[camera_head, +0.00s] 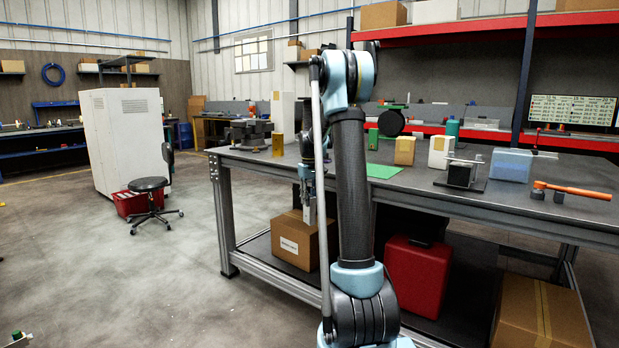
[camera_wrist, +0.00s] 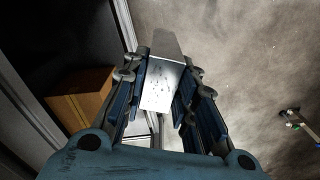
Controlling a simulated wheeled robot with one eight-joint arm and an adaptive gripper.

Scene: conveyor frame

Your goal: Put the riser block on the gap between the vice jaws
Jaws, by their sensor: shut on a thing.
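My gripper (camera_head: 308,190) hangs pointing down in front of the bench, below the level of its top. It is shut on a long silver metal block, the riser block (camera_wrist: 162,85), which sits between both fingers in the wrist view. The block (camera_head: 309,215) also shows below the fingers in the head view, partly hidden by my arm. A small grey metal device on a dark base, apparently the vice (camera_head: 462,173), stands on the right part of the bench. I cannot make out the gap between its jaws.
The grey bench (camera_head: 400,190) carries a green mat (camera_head: 383,171), a tan container (camera_head: 404,151), a white container (camera_head: 439,152), a pale blue block (camera_head: 511,165) and an orange-handled tool (camera_head: 572,190). A cardboard box (camera_head: 290,240) and red case (camera_head: 417,275) sit underneath.

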